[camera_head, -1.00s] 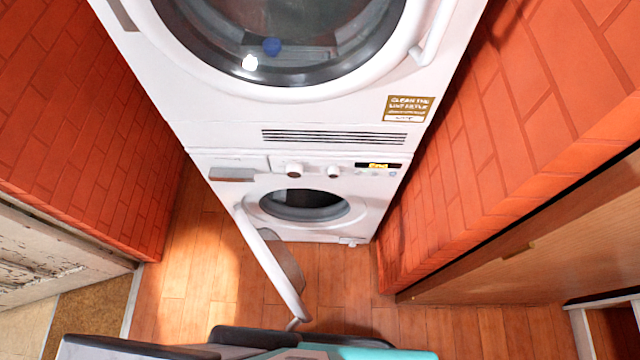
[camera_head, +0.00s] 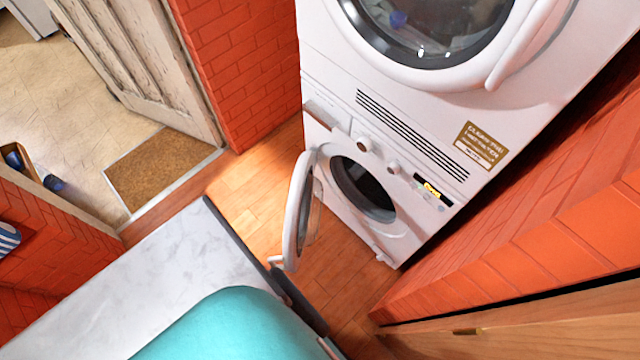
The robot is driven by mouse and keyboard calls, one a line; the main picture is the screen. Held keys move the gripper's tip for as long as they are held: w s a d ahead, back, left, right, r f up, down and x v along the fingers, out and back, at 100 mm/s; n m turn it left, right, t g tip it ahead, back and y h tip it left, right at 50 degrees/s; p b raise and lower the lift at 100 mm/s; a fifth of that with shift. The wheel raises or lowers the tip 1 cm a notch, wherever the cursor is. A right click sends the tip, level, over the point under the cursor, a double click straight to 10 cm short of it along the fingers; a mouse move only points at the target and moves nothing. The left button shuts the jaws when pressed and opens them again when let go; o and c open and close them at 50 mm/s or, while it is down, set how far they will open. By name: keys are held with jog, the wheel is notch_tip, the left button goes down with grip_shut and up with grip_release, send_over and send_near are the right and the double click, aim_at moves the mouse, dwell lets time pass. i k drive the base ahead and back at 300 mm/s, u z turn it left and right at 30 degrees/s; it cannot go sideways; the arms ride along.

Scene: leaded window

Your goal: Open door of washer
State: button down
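The washer (camera_head: 318,137) is the lower, smaller-looking white machine right of centre, under another front-loader. Its round door (camera_head: 298,212) stands wide open, swung out on the left side of the opening, with its rim seen nearly edge-on. A white handle (camera_head: 281,262) shows at the door's lower end. The dark round drum opening (camera_head: 363,190) is uncovered. My gripper is not in view, so I see nothing of it touching the door.
The stacked upper machine (camera_head: 420,75) has a shut round door. Brick walls flank the stack. A wooden panel (camera_head: 530,320) is at lower right. A worn white door (camera_head: 140,60) and brown mat (camera_head: 160,168) are at left. A pale marbled surface (camera_head: 140,270) fills the lower left.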

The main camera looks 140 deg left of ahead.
aim_at(297, 217)
jog(key=z, duration=0.15)
jog(key=i, duration=0.65)
jog(key=z, duration=0.8)
jog(key=k, duration=0.25)
jog(key=z, duration=3.6)
